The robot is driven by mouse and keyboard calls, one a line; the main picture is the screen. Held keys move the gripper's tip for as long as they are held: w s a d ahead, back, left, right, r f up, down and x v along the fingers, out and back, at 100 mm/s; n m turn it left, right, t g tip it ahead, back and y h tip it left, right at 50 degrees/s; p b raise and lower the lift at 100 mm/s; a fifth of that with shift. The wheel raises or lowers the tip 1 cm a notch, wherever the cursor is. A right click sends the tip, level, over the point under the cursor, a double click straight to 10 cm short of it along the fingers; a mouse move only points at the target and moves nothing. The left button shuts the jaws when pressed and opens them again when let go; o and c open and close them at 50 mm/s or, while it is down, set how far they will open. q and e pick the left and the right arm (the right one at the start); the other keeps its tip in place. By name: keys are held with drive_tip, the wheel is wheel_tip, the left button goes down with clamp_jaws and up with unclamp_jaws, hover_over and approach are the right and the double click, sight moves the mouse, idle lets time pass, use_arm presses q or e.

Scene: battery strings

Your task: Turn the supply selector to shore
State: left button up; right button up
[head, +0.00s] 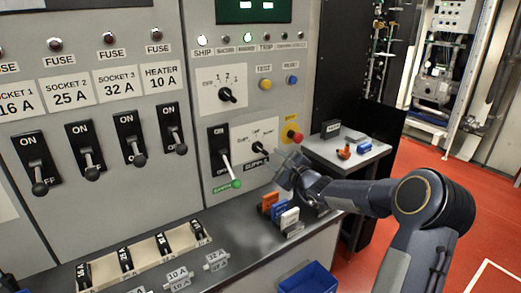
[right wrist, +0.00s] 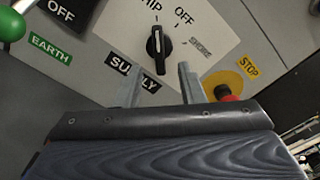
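The supply selector (head: 259,148) is a black rotary knob on a white plate above the SUPPLY label, on the grey panel. In the right wrist view the knob (right wrist: 157,45) stands upright with its white line toward the SHIP label; OFF is at its upper right and the faint SHORE label (right wrist: 200,46) at its right. My right gripper (head: 288,168) is just in front of and below the selector in the head view. Its two fingers (right wrist: 160,85) are apart with nothing between them, short of the knob. My left gripper does not show.
A red emergency stop (head: 293,134) on yellow is right of the selector. A lever with a green EARTH handle (head: 236,183) is at its left. Orange, blue and white blocks (head: 278,208) stand on the ledge below. A side table (head: 362,157) holds small items.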

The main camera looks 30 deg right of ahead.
sight(262, 151)
drive_tip(key=w, duration=0.2)
drive_tip(key=w+p, duration=0.1)
drive_tip(key=w, duration=0.3)
drive_tip(key=shift+w+a, duration=0.2)
drive_tip(key=shift+a, duration=0.15)
clamp_jaws()
